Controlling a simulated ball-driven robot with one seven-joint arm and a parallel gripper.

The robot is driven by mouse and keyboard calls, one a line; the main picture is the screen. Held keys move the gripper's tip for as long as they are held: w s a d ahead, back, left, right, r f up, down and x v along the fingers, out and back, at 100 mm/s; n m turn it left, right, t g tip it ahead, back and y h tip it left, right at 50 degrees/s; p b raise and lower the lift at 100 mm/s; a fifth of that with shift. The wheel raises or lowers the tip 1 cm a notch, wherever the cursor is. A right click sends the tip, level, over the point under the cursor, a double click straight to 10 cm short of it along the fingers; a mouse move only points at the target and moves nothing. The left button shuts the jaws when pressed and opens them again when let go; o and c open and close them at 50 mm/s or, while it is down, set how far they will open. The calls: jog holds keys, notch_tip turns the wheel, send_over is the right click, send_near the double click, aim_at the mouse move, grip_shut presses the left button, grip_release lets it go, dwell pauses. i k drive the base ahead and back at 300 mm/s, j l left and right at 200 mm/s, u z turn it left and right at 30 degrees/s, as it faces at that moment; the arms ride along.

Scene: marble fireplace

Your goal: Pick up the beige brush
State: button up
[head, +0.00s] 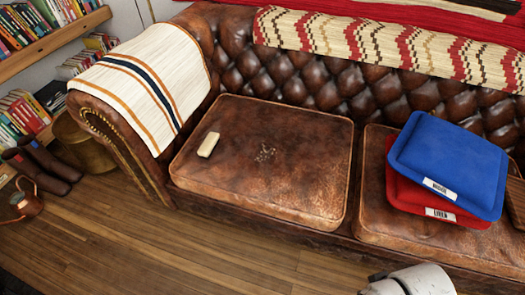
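The beige brush (209,145) is a small pale block lying on the left seat cushion (290,190) of a brown leather sofa, near the cushion's left side. It lies alone, with nothing touching it except the cushion. A white and grey part of my arm shows at the bottom edge, right of centre, well away from the brush. My gripper's fingers are not visible.
A blue cushion (450,160) lies on a red cushion (414,200) on the right seat. A striped cloth (150,80) covers the left armrest. A copper watering can (27,203) and bookshelves stand at left. The wooden floor (190,250) in front is clear.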

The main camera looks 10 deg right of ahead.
aim_at(206, 149)
jog(key=i+j, duration=0.2)
jog(key=i, duration=0.25)
jog(key=i+j+u, duration=0.1)
jog(key=i+j, duration=0.15)
jog(key=i, duration=0.15)
jog(key=i+j, duration=0.15)
jog(key=i, duration=0.3)
jog(key=i+j, duration=0.2)
jog(key=i, duration=0.2)
jog(key=u, duration=0.05)
